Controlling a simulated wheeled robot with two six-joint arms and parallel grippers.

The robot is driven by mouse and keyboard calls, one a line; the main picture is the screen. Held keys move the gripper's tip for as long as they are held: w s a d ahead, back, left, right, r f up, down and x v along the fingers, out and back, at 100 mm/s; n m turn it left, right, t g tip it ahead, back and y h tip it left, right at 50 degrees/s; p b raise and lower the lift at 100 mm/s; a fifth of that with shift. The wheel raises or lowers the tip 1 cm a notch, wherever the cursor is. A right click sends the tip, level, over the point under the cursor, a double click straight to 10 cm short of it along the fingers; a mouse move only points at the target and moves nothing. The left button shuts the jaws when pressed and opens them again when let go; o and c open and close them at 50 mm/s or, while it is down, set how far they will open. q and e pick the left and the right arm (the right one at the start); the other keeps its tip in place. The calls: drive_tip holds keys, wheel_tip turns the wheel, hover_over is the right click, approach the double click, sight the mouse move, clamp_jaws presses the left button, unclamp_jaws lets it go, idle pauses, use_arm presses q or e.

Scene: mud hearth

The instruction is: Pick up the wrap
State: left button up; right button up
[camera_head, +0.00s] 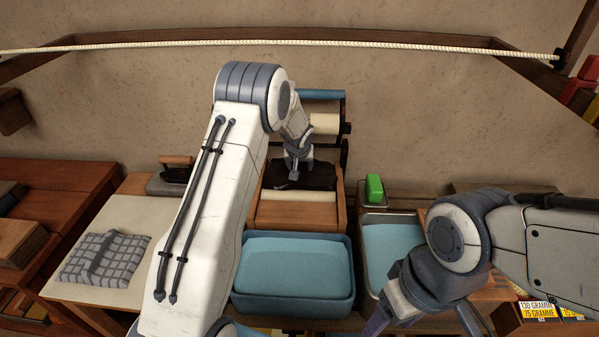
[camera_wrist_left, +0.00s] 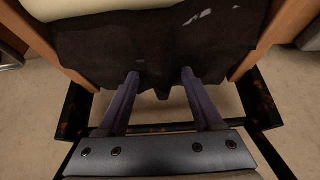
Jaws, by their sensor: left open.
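A dark brown cloth, which looks like the wrap (camera_head: 318,176), lies over the back of a wooden frame in the head view. In the left wrist view the dark cloth (camera_wrist_left: 120,42) fills the top middle, and its lower edge hangs down with a small bump between my fingers. My left gripper (camera_head: 293,176) is over the cloth's left part. Its two fingers (camera_wrist_left: 160,75) are apart, with tips overlapping the cloth's edge; contact cannot be told. My right gripper (camera_head: 424,318) is at the bottom right with fingers spread, partly cut off by the frame.
A roller stand (camera_head: 326,124) with a cream roll is behind the cloth. A blue tub (camera_head: 293,303) stands in front, and a metal basin (camera_head: 372,281) to its right. A green block (camera_head: 374,188) is behind the basin. A folded grey checked cloth (camera_head: 106,258) lies on the left table.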

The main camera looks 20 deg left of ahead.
use_arm(q)
drive_tip(key=shift+w+f, duration=0.2)
drive_tip(key=shift+f, duration=0.1)
drive_tip(key=shift+f, duration=0.1)
clamp_jaws()
